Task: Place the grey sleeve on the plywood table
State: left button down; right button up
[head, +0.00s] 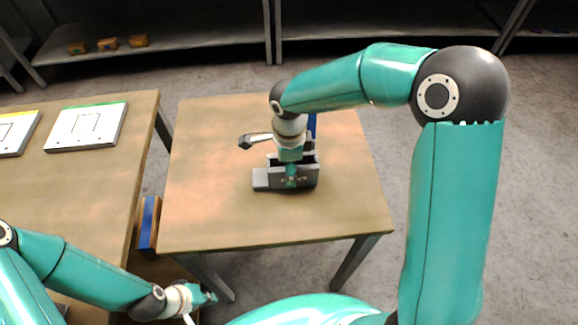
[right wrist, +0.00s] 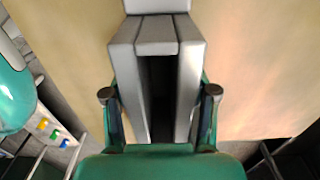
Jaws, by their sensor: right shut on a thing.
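The grey sleeve (head: 308,178) is at the middle of the plywood table (head: 215,215), with a lighter flat part at its left end. In the right wrist view the sleeve (right wrist: 188,85) has a dark hollow and lies between my two fingers. My right gripper (head: 291,180) comes down from above and is shut on the sleeve. The sleeve is on the tabletop or very close above it; I cannot tell which. My left gripper (head: 208,298) is low, in front of the table, away from the sleeve; its fingers are too small to read.
Another wooden table on the left holds white cards (head: 87,127). A blue-and-wood block (head: 148,222) stands between the tables. A blue piece (head: 312,122) shows partly behind my right wrist. Shelves with small orange boxes (head: 108,44) stand at the back. The tabletop's left and right are clear.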

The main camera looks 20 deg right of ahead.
jog(key=o, duration=1.4)
jog(key=shift+c, duration=0.2)
jog(key=shift+r, duration=0.15)
notch_tip(320, 180, up, 12)
